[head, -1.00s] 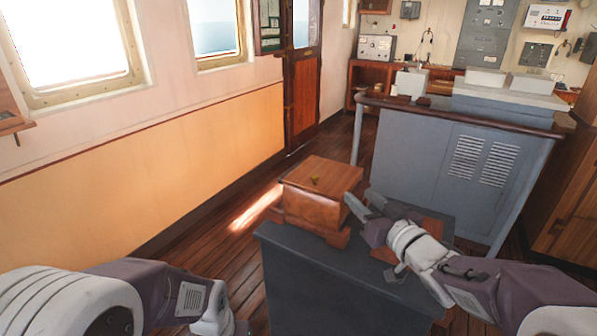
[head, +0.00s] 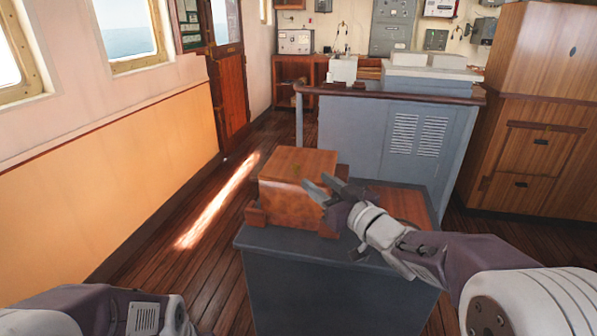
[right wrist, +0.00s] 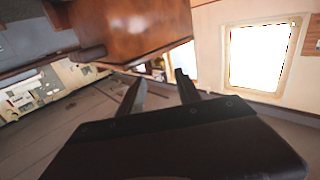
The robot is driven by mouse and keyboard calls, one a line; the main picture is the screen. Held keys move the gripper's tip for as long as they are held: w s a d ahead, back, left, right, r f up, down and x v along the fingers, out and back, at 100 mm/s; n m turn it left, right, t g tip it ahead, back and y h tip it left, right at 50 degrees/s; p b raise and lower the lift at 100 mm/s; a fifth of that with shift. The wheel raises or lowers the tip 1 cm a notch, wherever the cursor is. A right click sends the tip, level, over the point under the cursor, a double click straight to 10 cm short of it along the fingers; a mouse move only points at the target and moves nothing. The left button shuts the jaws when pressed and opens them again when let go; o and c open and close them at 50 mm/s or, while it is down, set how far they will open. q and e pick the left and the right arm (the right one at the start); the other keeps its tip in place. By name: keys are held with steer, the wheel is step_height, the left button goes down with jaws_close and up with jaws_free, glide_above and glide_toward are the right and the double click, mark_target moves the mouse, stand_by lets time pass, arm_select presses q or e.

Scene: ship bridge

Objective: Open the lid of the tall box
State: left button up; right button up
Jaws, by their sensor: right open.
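The tall box (head: 297,165) is a brown wooden box standing on a grey cabinet top in the head view. Its lid looks shut. My right gripper (head: 319,185) is open and empty, its fingertips in front of the box's right side near the upper edge. I cannot tell whether they touch it. In the right wrist view the box's glossy brown side (right wrist: 135,30) hangs beyond the two parted fingers (right wrist: 160,92). Of my left arm only a part shows at the bottom left of the head view; its gripper is out of view.
The grey cabinet (head: 320,285) carries the box, and a flat wooden piece (head: 400,203) lies to its right, partly behind my right arm. A grey console (head: 385,140) with a wooden rail stands behind. Wooden floor (head: 205,265) is clear on the left.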

mark_target(298, 167)
steer(key=x, duration=0.9)
jaws_close()
stand_by(1.1)
